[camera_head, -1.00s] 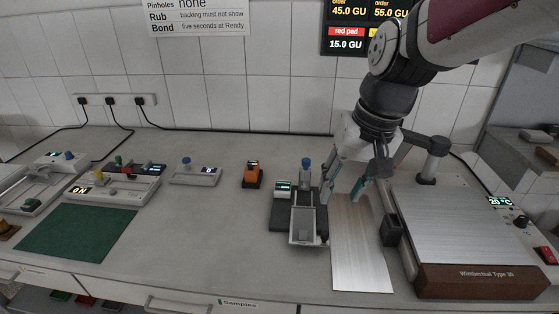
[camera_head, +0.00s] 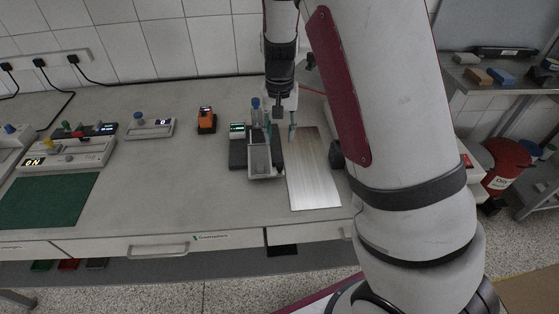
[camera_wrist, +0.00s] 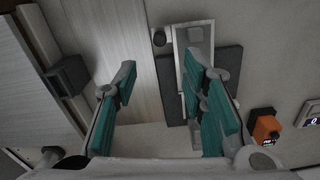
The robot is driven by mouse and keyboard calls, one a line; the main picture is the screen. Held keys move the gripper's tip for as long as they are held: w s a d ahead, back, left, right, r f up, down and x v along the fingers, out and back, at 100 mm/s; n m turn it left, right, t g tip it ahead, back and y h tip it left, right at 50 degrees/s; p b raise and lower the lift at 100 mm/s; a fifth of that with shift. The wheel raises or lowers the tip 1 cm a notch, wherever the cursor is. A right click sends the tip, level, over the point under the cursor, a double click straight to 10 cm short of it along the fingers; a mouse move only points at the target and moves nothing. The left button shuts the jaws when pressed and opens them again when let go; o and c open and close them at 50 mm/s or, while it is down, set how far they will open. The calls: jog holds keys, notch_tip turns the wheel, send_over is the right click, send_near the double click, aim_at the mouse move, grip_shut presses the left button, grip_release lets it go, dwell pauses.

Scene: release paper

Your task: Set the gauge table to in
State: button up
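The gauge (camera_head: 238,158) is a black base with a small green display and a blue-topped post. Its grey tray-like table (camera_head: 260,165) lies lengthwise on the base, its front end reaching slightly past the base's front edge. In the wrist view the gauge base (camera_wrist: 229,75) and grey table (camera_wrist: 193,38) show at upper centre, partly hidden by my right-hand finger. My gripper (camera_head: 280,128) is at the gauge's back right side, fingers pointing down. Its teal-padded fingers are wide apart and empty in the wrist view (camera_wrist: 165,98). I cannot tell whether a finger touches the gauge.
A bare metal panel (camera_head: 313,175) lies right of the gauge. An orange device (camera_head: 207,120) stands to the left, with a small knobbed box (camera_head: 150,128) and a green mat (camera_head: 48,200) further left. My arm hides much of the right side. The bench between mat and gauge is clear.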

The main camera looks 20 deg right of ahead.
aim_at(280, 164)
notch_tip(280, 164, down, 12)
jog(key=shift+r+p, duration=0.2)
jog(key=shift+p, duration=0.2)
grip_shut()
